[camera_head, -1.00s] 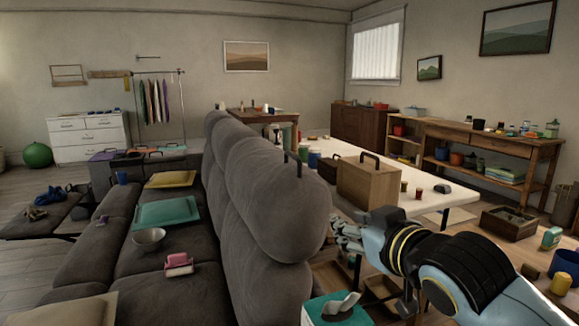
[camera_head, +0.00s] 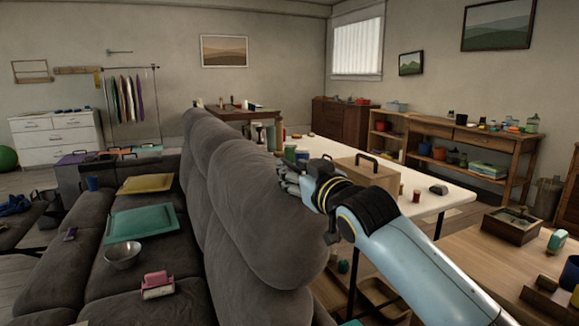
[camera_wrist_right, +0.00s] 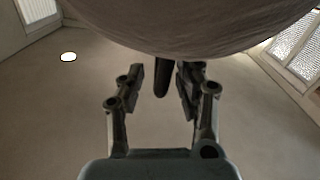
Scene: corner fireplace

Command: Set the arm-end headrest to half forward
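The grey arm-end headrest (camera_head: 262,205) is the nearest rounded cushion on the sofa back, standing roughly upright in the head view. Its pale underside or edge (camera_wrist_right: 190,25) fills the top of the right wrist view. A short dark tab or handle (camera_wrist_right: 162,78) hangs from it there. My right gripper (camera_head: 281,180) is at the headrest's upper right side. In the wrist view its two fingers are spread, one on each side of the tab, with gaps visible. Whether the fingertips touch the headrest cannot be told. My left gripper is not in view.
A white table (camera_head: 425,200) with a wooden box (camera_head: 366,168) stands behind my right arm. A wooden table (camera_head: 480,262) with a tray is at the lower right.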

